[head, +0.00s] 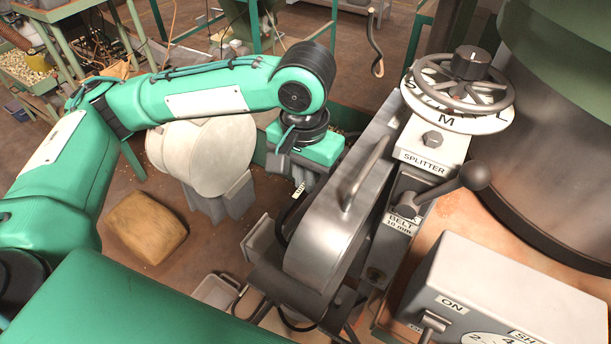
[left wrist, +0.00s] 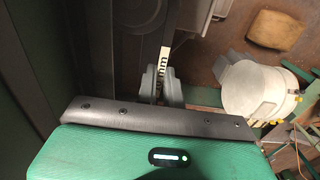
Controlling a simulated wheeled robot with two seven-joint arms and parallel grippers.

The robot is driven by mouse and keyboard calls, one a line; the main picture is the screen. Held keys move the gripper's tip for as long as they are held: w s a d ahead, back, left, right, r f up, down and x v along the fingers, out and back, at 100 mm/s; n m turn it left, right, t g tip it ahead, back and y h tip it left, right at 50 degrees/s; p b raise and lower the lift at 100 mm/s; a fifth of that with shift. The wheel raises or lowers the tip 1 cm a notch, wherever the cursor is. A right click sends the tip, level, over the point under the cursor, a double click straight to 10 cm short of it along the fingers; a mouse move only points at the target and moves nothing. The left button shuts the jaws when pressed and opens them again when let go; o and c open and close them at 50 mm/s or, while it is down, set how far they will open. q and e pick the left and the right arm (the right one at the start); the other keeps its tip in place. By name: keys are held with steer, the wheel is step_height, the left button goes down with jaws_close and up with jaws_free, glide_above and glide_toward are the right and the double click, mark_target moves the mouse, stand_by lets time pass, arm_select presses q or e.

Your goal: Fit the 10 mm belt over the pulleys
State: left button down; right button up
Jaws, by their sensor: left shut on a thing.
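My left gripper (head: 298,183) hangs beside the left side of a grey metal belt cover (head: 322,235) with a bar handle. It is shut on a dark belt (head: 284,222) that curves down below it. In the left wrist view the fingers (left wrist: 161,82) close around the belt's strip, which bears a white label (left wrist: 164,62) ending in "mm". A plate (head: 399,222) on the machine reads "BELT 10 mm". My right gripper is not in view.
A handwheel (head: 466,82) and a black-knobbed lever (head: 440,190) stand right of the cover. A grey switch box (head: 480,300) is at the lower right. A pale round drum (head: 205,155) and a tan sack (head: 146,228) lie to the left. A hook (head: 376,45) hangs above.

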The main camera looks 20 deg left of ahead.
arm_select(q)
steer(key=shift+f, duration=0.4)
steer(key=shift+d+f, duration=0.1)
steer(key=shift+f, duration=0.45)
steer(key=shift+f+b, duration=0.3)
steer(key=shift+f, duration=0.25)
steer(key=shift+f+b, duration=0.3)
steer(key=shift+f, duration=0.95)
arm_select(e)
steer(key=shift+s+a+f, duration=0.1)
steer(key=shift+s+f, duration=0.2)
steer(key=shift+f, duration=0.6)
